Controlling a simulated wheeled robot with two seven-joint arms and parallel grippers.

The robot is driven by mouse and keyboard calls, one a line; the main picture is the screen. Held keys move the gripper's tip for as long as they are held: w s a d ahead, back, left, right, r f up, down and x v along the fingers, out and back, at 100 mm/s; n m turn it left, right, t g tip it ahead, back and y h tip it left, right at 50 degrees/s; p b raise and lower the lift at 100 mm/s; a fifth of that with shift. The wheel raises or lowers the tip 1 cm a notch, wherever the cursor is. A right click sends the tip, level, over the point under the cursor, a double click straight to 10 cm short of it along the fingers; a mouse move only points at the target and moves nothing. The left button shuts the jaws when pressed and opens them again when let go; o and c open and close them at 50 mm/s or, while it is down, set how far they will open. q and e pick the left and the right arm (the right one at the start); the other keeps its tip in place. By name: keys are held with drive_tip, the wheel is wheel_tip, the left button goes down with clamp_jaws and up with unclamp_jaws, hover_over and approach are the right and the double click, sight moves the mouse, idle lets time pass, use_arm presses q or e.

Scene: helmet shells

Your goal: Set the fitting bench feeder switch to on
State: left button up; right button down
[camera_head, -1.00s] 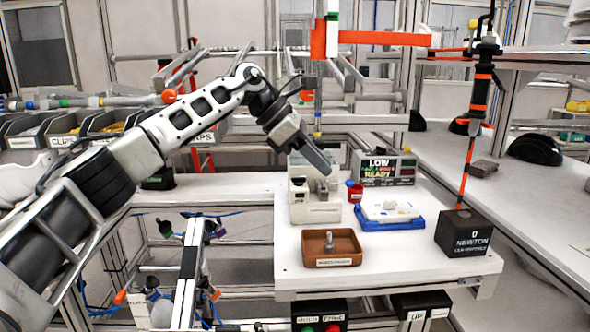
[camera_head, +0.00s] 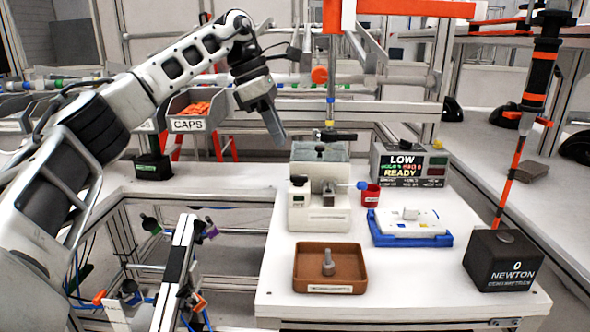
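The bench feeder appears to be the off-white boxy machine (camera_head: 305,215) on the white bench, with a grey upper bin and a dark knob (camera_head: 320,149) on top. A small dark-topped part (camera_head: 299,181) sits at its left front, and a grey upright piece (camera_head: 328,192) stands at its front middle. I cannot tell which part is the switch or its setting. My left gripper (camera_head: 279,138) points down, above and left of the feeder, apart from it. Its fingers overlap in this view, so the opening is unclear; no held thing shows. My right gripper is not in view.
A brown tray (camera_head: 304,279) with a grey peg (camera_head: 328,262) is in front. A red cup (camera_head: 370,194), a blue-and-white fixture (camera_head: 385,237) and a display reading READY (camera_head: 404,160) stand right. A black NEWTON block (camera_head: 492,270) is at the bench's right edge.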

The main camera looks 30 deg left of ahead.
sight(298, 176)
use_arm(q)
drive_tip(key=x, duration=0.8)
drive_tip(key=shift+w+d+f, duration=0.1)
drive_tip(key=shift+f, duration=0.05)
clamp_jaws()
